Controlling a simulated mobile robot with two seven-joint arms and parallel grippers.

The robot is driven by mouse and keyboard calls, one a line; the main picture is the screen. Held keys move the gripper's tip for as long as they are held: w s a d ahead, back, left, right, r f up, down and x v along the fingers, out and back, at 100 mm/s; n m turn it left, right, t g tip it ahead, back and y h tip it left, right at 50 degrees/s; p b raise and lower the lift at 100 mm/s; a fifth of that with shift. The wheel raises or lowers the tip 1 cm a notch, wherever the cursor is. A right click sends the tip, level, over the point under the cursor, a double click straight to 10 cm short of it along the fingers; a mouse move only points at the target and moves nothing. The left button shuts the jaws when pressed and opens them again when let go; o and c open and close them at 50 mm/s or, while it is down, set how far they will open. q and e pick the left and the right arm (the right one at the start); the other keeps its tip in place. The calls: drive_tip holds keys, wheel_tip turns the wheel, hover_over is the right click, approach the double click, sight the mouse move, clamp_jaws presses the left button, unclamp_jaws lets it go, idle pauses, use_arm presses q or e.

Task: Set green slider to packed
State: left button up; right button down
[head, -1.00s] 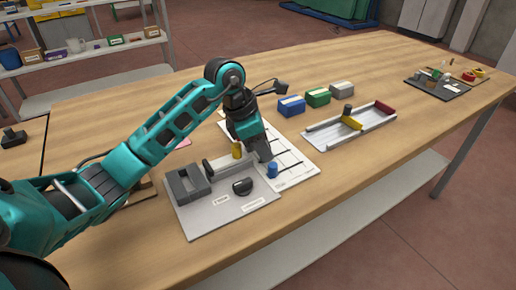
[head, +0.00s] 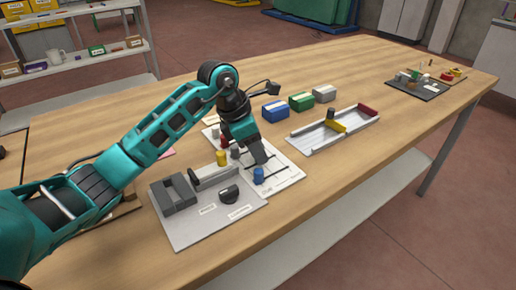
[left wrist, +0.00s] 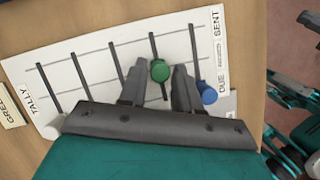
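The white slider board (left wrist: 95,75) shows several dark slots and the labels TALLY, SENT and DUE in the left wrist view. The green slider knob (left wrist: 160,70) lies between the fingers of my left gripper (left wrist: 159,80). The fingers stand about a knob's width apart; I cannot tell whether they touch it. The blue knob (left wrist: 207,92) is just right of the fingers. In the head view my left gripper (head: 257,157) points down over the board, behind the blue knob (head: 258,175), and hides the green knob. The yellow knob (head: 221,158) and red knob (head: 224,141) stand left of it. My right gripper is not in view.
A grey panel (head: 190,226) with a block and a dark knob lies in front of the slider board. Blue (head: 275,111), green (head: 301,101) and grey (head: 324,93) boxes stand behind. A pale tray (head: 340,135) lies to the right. The table's right front is clear.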

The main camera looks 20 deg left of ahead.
use_arm(q)
drive_tip(key=v, duration=1.2)
drive_tip(key=shift+r+p, duration=0.3)
drive_tip(key=shift+p, duration=0.15)
drive_tip(key=shift+s+f, duration=0.1)
drive_tip(key=shift+s, duration=0.1)
